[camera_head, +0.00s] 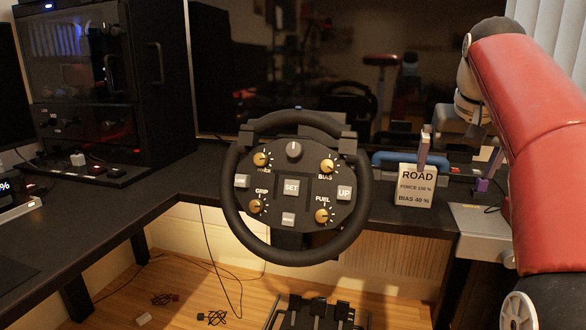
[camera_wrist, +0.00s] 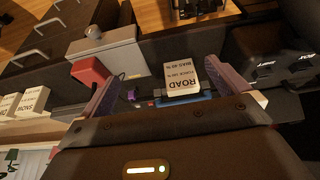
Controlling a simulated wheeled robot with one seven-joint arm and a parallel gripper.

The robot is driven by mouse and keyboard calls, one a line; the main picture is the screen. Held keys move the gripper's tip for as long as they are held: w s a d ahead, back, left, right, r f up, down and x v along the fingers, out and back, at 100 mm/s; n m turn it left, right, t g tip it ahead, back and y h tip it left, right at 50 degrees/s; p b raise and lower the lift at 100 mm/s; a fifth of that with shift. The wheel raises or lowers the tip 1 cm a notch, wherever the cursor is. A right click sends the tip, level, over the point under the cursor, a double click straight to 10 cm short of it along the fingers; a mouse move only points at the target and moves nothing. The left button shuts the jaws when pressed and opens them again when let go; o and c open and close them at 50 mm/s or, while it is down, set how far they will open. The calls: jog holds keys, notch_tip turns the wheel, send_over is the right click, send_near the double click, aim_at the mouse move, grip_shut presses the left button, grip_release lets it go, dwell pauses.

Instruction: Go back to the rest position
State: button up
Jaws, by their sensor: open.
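My gripper (camera_wrist: 163,88) is open, its two purple-grey fingers wide apart in the wrist view, with nothing held between them. In the head view my red arm comes in from the right and the gripper (camera_head: 453,165) hangs over the right part of the desk, partly hidden by the arm. A white card reading ROAD, FORCE 100 %, BIAS 40 % (camera_head: 415,188) stands on the desk near the fingers. It also shows in the wrist view (camera_wrist: 195,78), upside down, beyond the fingers. A black racing wheel (camera_head: 291,187) with knobs and buttons is left of the gripper.
A blue-edged object (camera_head: 385,157) lies behind the card. A grey box (camera_head: 485,220) is beside my arm at the right. A dark monitor (camera_head: 300,60) backs the desk. A black cabinet (camera_head: 100,90) stands at the left. Pedals (camera_head: 318,313) and cables are on the floor.

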jog(key=s+a+f+n, duration=0.1)
jog(key=s+a+f, duration=0.3)
jog(key=s+f, duration=0.3)
jog(key=s+a+f+n, duration=0.1)
jog(key=s+a+f, duration=0.4)
jog(key=f, duration=0.5)
jog(key=s+a+f+n+t+y, duration=0.1)
jog(key=s+a+f, duration=0.3)
jog(key=s+f, duration=0.4)
jog(key=shift+s+a+f, duration=0.15)
jog(key=shift+s+a, duration=0.25)
jog(key=shift+s, duration=0.6)
